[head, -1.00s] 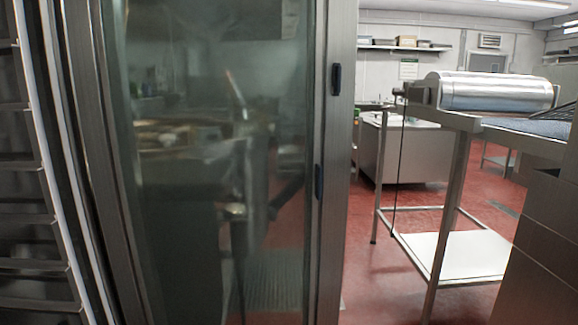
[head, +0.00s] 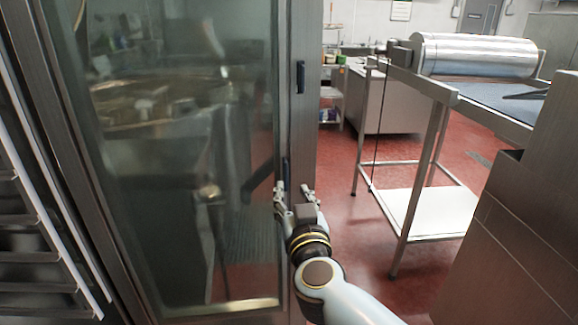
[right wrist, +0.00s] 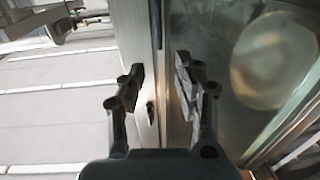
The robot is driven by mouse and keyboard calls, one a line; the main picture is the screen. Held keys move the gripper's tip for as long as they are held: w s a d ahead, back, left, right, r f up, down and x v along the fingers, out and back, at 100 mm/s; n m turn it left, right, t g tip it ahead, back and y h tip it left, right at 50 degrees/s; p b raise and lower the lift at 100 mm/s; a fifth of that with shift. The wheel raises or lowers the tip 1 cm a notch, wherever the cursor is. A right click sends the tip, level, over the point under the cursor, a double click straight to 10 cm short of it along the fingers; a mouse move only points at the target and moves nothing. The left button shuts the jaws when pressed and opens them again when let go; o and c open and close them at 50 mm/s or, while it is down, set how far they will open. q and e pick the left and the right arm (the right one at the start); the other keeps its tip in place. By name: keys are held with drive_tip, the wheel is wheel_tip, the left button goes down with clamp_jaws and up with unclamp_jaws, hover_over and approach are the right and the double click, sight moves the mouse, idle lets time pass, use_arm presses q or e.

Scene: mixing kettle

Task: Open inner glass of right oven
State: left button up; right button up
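The oven's glass door panel (head: 180,150) stands in a steel frame in the head view, with the oven's racks to its left. A dark upper latch (head: 300,77) and a lower dark latch (head: 286,172) sit on the frame's right edge. My right gripper (head: 296,192) is at this edge, just below the lower latch. Its fingers are open, one on each side of the frame edge. In the right wrist view the gripper (right wrist: 157,85) shows spread fingers with the steel edge and glass (right wrist: 245,60) between and beside them. I cannot tell if they touch. My left gripper is not in view.
Oven racks (head: 40,235) show at the lower left. A steel table (head: 440,95) with a metal roller (head: 475,55) stands to the right, and a steel cabinet (head: 510,200) is close at the right. Red floor (head: 345,215) is clear between door and table.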

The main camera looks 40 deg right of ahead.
sight(286, 171)
drive_tip(key=x, duration=1)
drive_tip(key=shift+f+b, duration=0.2)
drive_tip(key=shift+b, duration=0.15)
drive_tip(key=shift+c, duration=0.2)
clamp_jaws()
